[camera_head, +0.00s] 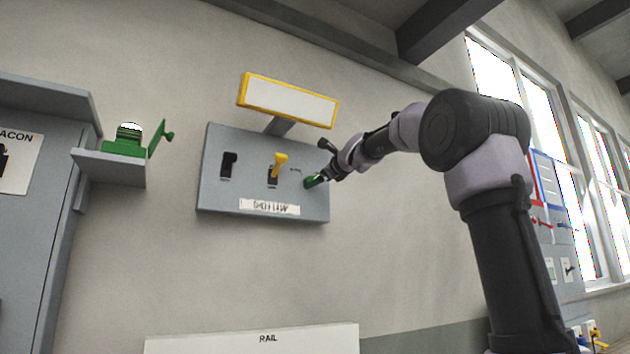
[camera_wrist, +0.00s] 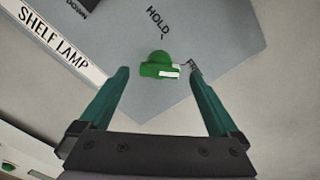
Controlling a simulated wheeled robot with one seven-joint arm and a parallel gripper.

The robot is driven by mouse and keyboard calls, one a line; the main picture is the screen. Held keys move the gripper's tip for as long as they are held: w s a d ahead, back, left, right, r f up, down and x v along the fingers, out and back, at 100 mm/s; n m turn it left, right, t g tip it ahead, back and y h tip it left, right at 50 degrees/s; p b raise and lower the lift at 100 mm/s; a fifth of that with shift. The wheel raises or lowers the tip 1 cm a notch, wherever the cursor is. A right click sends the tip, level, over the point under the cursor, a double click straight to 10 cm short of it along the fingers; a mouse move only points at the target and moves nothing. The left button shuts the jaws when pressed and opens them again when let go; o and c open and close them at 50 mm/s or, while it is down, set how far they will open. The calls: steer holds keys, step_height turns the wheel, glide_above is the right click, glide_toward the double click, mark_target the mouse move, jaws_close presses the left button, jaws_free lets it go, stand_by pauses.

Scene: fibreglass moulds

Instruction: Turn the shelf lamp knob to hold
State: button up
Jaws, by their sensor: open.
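The shelf lamp knob (camera_wrist: 158,62) is green with a white pointer mark. In the wrist view it sits on the grey panel (camera_wrist: 220,45), ahead of and between my open fingers. The white mark points right, towards a partly hidden label beginning "FR". The word HOLD (camera_wrist: 157,20) is printed above the knob. My gripper (camera_wrist: 160,80) is open, its green fingers either side of the knob and apart from it. In the head view my gripper (camera_head: 318,180) is at the right end of the panel (camera_head: 240,185) and hides most of the knob.
The panel also carries a black switch (camera_head: 228,163), a yellow lever (camera_head: 280,160) and a SHELF LAMP label (camera_head: 269,207). A yellow-framed sign (camera_head: 288,100) juts out above. A small shelf (camera_head: 110,166) with a green object is at left. A RAIL board (camera_head: 255,342) is below.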

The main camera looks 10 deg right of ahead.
steer(key=shift+x, duration=1.2)
steer(key=shift+a, duration=0.1)
steer(key=c, duration=1.4)
steer(key=shift+o, duration=0.2)
